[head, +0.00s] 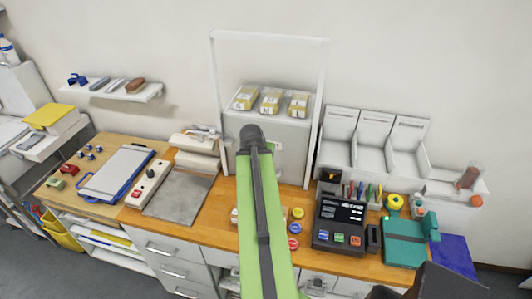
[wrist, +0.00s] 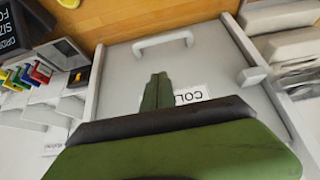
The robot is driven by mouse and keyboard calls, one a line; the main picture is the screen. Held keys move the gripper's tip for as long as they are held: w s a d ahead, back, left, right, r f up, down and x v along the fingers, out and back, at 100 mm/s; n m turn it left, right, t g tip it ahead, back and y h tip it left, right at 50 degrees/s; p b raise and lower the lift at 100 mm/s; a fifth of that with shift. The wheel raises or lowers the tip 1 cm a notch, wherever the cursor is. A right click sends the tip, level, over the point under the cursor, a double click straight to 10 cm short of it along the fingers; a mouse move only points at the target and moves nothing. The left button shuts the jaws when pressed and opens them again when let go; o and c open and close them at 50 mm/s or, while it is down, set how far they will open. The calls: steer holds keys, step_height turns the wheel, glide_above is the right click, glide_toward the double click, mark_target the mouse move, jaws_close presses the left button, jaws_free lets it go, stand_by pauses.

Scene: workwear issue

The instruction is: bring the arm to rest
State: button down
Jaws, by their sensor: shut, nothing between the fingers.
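My gripper (wrist: 158,88) shows in the wrist view, its two dark green fingers together with nothing between them. It is in front of a grey panel (wrist: 125,70) with a pale handle (wrist: 163,43) and a white label reading "COL", partly hidden by the fingers. I cannot tell whether the fingertips touch the panel. In the head view my green arm rises across the wooden counter (head: 222,215) to a dark joint in front of a grey cabinet (head: 292,140). The gripper cannot be made out there.
Yellow-topped packs (head: 271,101) lie on the cabinet inside a white frame (head: 216,85). A dark terminal (head: 338,224) and a green box (head: 404,243) stand right of the arm. A blue-edged clipboard (head: 118,172) and a grey mat (head: 180,196) lie left.

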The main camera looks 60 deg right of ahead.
steer(key=shift+w+f, duration=0.1)
steer(key=shift+w, duration=0.05)
steer(key=w+a+f+n+t+y+b, duration=0.1)
steer(key=w+a+f+n+b, duration=0.3)
steer(key=w+a, duration=0.85)
steer(key=w+a+f+n+t+y+b, duration=0.15)
steer(key=w+a+f+b, duration=0.35)
steer(key=w+a, duration=0.7)
steer(key=s+a+f+n+g+y+b, duration=0.1)
steer(key=s+a+f+n+y+b, duration=0.2)
steer(key=a, duration=1.1)
steer(key=s+a+f+n+g+b, duration=0.1)
steer(key=a+f+n, duration=0.3)
steer(key=a, duration=0.9)
steer(key=s+g, duration=0.1)
steer(key=s+a+n, duration=0.1)
steer(key=s, duration=0.1)
steer(key=s+a+g+y, duration=0.1)
steer(key=s, duration=0.1)
steer(key=shift+f+n+g, duration=0.15)
steer(key=shift+n+g, duration=0.2)
